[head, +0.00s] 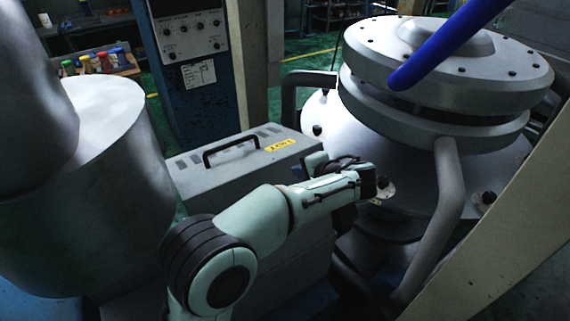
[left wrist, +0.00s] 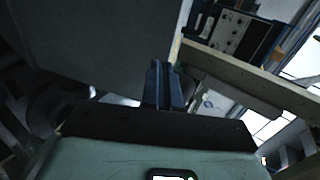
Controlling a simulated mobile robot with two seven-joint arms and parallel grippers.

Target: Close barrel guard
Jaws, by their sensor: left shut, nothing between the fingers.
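A large silver machine drum (head: 400,115) with a round bolted lid (head: 376,42) stands at the right of the head view. A thick grey bent tube (head: 449,200) runs down its front, and a similar tube (head: 303,80) shows at its left side. A blue bar (head: 450,43) slants across the lid from the upper right. I cannot tell which of these parts is the barrel guard. My left gripper (head: 380,187) is in front of the drum's lower flank, left of the front tube. Its fingers (left wrist: 164,85) are together and empty in the left wrist view. My right gripper is not in view.
A grey box (head: 215,178) with a black handle and yellow label stands behind my left arm. A blue control cabinet (head: 160,95) stands behind it. A beige beam (head: 505,245) slants along the lower right. Coloured bottles (head: 103,62) sit in a crate at the far left.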

